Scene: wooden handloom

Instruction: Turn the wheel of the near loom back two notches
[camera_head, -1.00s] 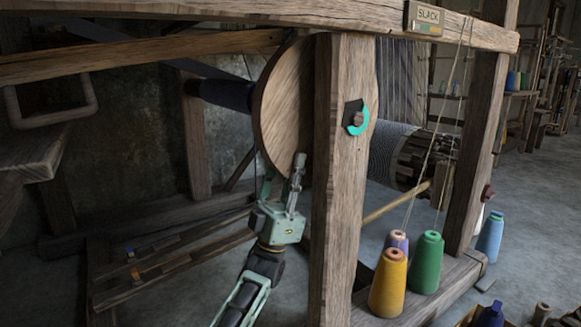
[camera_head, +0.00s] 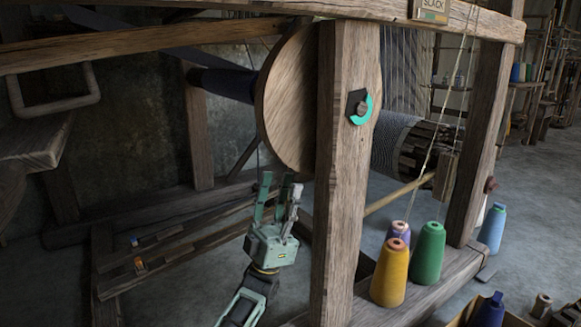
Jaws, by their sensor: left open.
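The wheel of the near loom (camera_head: 284,105) is a wooden disc behind the front post (camera_head: 345,200); the post hides its right part. A dark bolt with a teal arc marker (camera_head: 359,107) sits on the post. My left gripper (camera_head: 277,185) is open, fingers pointing up, just below the wheel's lower rim. It appears empty and apart from the wheel. A warp roller (camera_head: 395,145) with cords shows to the right of the post. My right gripper is not in view.
Yellow (camera_head: 389,275), green (camera_head: 428,255) and purple (camera_head: 398,232) thread cones stand on the loom's lower beam; a light blue cone (camera_head: 492,230) stands farther right. Wooden treadles (camera_head: 165,250) lie low at left. A box with a dark blue cone (camera_head: 490,308) is at bottom right.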

